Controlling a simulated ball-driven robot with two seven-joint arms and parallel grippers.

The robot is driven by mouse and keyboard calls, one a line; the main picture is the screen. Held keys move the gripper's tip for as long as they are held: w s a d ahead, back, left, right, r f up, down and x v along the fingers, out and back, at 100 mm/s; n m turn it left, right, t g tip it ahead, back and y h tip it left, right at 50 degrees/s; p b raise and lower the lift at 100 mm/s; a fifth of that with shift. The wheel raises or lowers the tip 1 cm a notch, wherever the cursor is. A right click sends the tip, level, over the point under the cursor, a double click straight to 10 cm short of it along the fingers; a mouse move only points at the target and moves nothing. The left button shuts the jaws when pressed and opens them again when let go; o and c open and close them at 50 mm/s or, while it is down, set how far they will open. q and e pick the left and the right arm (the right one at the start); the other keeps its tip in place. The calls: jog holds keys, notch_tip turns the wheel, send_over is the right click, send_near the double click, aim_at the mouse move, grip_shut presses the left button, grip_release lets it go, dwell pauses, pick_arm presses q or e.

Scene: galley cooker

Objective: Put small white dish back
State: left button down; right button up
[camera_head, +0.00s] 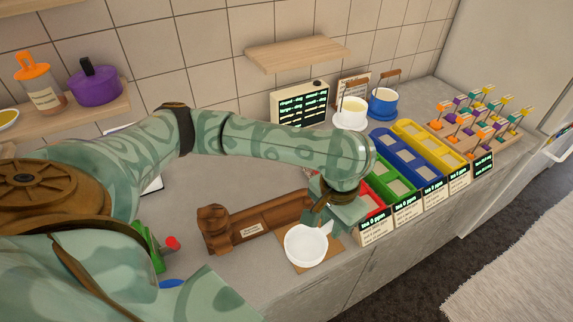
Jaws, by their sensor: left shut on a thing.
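A small white dish (305,245) with a short handle is at the front of the grey counter, over a brown square mat (334,242). My left gripper (328,216) is at the dish's upper right edge and is shut on it by the handle. The fingertips are partly hidden by the wrist. I cannot tell whether the dish touches the mat. My right gripper is not in view.
A brown wooden holder (250,225) lies left of the dish. Red, green, blue and yellow bins (408,160) with labels stand to the right. White (351,116) and blue (383,104) pots stand behind, below a wooden shelf (297,54). The counter's front edge is close.

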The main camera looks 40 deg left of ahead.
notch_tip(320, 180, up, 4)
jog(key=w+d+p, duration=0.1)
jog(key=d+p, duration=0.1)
pick_arm(q)
jog(key=shift+m, duration=0.8)
jog(key=w+a+f+b, duration=0.2)
jog(key=w+f, duration=0.1)
jog(key=w+a+f+b, duration=0.2)
jog(key=w+f, duration=0.1)
jog(key=f, duration=0.1)
jog(key=w+a+f+b, duration=0.1)
jog(key=w+f+b, duration=0.1)
jog(key=w+f, duration=0.1)
jog(key=shift+a+f+b, duration=0.2)
jog(key=shift+a+b, duration=0.15)
jog(key=shift+a, duration=0.05)
jog(key=shift+w+a+f, duration=0.35)
jog(key=shift+w, duration=0.05)
jog(key=f+b, duration=0.3)
jog(key=f, duration=0.1)
jog(key=shift+w+a, duration=0.25)
jog(key=shift+r, duration=0.15)
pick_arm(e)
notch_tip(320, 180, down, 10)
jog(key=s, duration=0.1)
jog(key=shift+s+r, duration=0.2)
pick_arm(q)
jog(key=shift+p, duration=0.3)
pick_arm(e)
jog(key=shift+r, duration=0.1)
